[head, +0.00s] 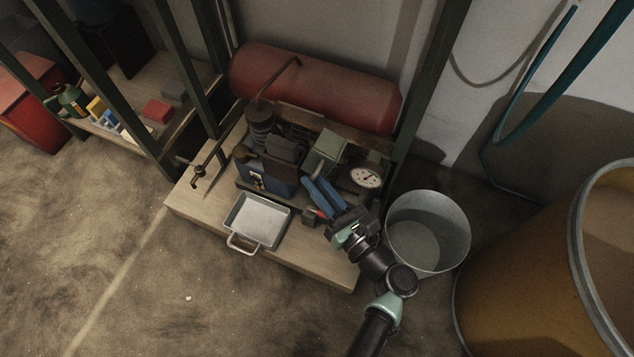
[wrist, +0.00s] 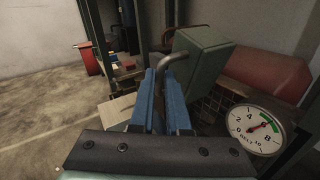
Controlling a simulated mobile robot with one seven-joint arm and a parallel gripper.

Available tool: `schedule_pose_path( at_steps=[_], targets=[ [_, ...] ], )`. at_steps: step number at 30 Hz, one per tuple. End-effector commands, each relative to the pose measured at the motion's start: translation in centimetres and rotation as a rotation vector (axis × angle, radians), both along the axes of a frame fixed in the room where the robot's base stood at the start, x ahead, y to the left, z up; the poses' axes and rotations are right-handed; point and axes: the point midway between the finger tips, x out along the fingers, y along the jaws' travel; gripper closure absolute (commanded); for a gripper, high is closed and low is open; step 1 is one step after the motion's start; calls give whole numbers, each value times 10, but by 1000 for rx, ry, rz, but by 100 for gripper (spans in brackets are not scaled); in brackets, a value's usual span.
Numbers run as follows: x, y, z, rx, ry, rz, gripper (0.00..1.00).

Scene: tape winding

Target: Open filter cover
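A green box-shaped cover (head: 325,148), which looks like the filter cover, sits on the machine right of its middle. In the wrist view the green cover (wrist: 203,52) stands just beyond my fingers, and a bent grey handle (wrist: 174,60) curves from its side toward my fingertips. My gripper (head: 313,181) has two blue fingers, close together with a narrow gap, at the cover's near lower edge. In the wrist view my fingertips (wrist: 158,74) appear to be around the handle's end. The contact itself is partly hidden by the fingers.
A round gauge (head: 366,177) is right of my fingers. A metal tray (head: 257,233) lies on the wooden platform in front. A grey bucket (head: 428,205) stands close right of my arm, with a yellow drum (head: 520,265) beyond. A red tank (head: 315,85) lies behind.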

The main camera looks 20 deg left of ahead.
Motion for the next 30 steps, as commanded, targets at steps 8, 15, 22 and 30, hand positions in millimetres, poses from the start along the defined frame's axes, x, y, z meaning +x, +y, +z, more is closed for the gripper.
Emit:
schedule_pose_path(
  at_steps=[8, 15, 22, 30],
  targets=[
    [0, 0, 0, 0, 0, 0, 100],
    [0, -1, 0, 0, 0, 0, 100],
    [0, -1, -1, 0, 1, 0, 100],
    [-1, -1, -1, 0, 1, -1, 100]
  ],
)
